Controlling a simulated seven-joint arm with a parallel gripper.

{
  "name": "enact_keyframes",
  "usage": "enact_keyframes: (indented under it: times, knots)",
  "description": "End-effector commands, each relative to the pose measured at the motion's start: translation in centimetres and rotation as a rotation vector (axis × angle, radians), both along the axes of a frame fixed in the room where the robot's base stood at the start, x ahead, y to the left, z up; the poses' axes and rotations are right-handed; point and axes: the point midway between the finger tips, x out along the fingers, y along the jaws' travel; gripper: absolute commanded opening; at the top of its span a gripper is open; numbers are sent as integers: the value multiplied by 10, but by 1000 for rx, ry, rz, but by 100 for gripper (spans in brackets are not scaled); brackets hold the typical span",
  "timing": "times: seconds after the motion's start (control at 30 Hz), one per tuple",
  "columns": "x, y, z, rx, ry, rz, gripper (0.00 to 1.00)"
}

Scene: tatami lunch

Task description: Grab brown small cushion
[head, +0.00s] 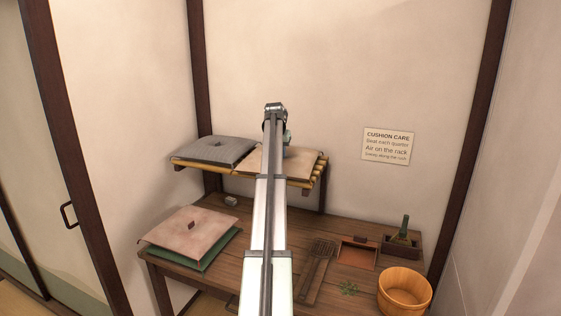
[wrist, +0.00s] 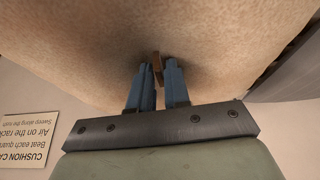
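The small brown cushion (head: 300,163) lies on the right part of the bamboo rack (head: 310,183) in the head view, partly hidden behind my arm. In the wrist view the tan face of the cushion (wrist: 75,45) fills the upper part, with a small brown tab (wrist: 157,66) standing up from it. My gripper (wrist: 158,70) has its blue fingers close together, one on each side of the tab, and they look shut on it. In the head view my arm hides the fingers.
A grey cushion (head: 214,150) lies on the rack's left. Below on the wooden table (head: 225,211) are a pink cushion over a green one (head: 190,238), a woven beater (head: 318,262), a dustpan (head: 357,254), a box with a green-handled brush (head: 402,242) and a wooden tub (head: 404,292). A sign (head: 388,146) hangs behind.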

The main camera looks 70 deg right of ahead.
Motion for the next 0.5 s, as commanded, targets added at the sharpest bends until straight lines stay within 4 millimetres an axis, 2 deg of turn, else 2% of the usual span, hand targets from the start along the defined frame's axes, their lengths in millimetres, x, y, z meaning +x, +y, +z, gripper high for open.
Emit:
enact_keyframes:
  times: [0.03,0.17,0.5]
  knots:
    - [0,0,0,0,0,0,12]
    - [0,0,0,0,0,0,0]
    - [0,0,0,0,0,0,0]
